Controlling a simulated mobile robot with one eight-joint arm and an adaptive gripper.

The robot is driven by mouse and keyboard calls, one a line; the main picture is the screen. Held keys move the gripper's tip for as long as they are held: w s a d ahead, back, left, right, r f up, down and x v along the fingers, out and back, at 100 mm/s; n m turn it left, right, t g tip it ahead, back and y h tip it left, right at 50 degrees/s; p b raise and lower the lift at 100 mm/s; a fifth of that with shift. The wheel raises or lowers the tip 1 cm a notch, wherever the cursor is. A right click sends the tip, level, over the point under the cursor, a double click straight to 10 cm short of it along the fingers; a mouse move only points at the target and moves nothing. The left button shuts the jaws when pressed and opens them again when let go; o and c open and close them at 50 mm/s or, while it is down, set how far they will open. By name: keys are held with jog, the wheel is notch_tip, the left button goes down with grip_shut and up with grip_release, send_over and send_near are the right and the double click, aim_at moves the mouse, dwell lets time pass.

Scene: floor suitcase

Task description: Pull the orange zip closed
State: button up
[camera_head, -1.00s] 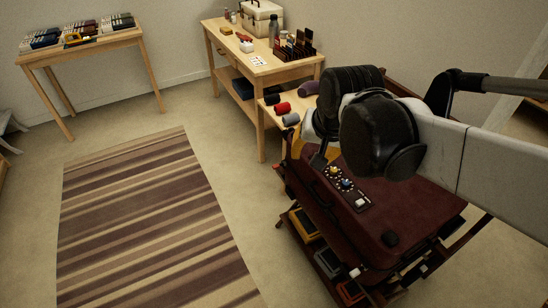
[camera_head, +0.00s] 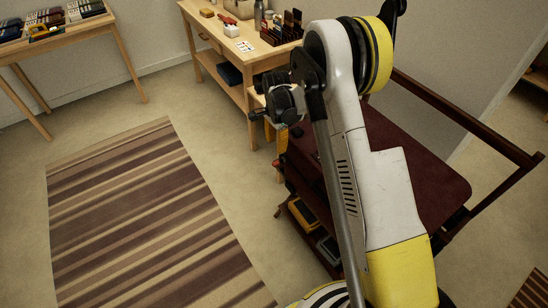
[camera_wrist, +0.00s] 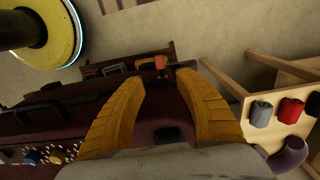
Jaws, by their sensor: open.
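My gripper (camera_wrist: 163,78) shows in the wrist view as two curved yellow-orange fingers, spread apart with nothing between them. In the head view my gripper (camera_head: 281,138) is partly hidden beside the left edge of a dark red cart (camera_head: 420,160). In the wrist view the dark red cart (camera_wrist: 165,110) lies beyond and below the fingers. I cannot make out a suitcase or an orange zip in either view. Small orange-red items (camera_wrist: 160,62) show past the fingertips, too small to identify. My arm hides much of the cart's top.
A wooden workbench (camera_head: 230,60) with tools stands behind the cart. Coloured rolls (camera_wrist: 291,107) lie on a wooden surface close to the gripper's right in the wrist view. A panel with knobs (camera_wrist: 40,157) is at lower left. The striped rug (camera_head: 140,220) is clear.

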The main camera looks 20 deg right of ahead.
aim_at(276, 163)
notch_tip(276, 163, down, 10)
jog(key=b, duration=0.4)
jog(key=shift+f, duration=0.25)
grip_shut()
